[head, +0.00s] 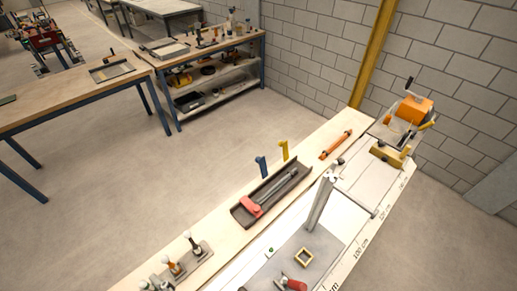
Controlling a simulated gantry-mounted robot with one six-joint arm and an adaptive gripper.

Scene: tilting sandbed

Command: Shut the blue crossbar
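A small blue upright piece (261,166) with a short bent top stands at the far edge of the pale bench, behind a dark tray. I cannot tell whether it is the blue crossbar or whether it is open or shut. A similar yellow piece (284,150) stands to its right. No other blue bar is clear on this bench. A tilted grey post (321,203) rises beside a grey plate (323,247). My gripper is not in view.
The dark tray (239,213) holds a red-handled tool (252,206). An orange tool (336,145) lies further along. An orange cranked device (413,109) stands at the bench's far end. Several knobbed pegs (172,267) sit lower left. The floor (205,160) beyond is clear.

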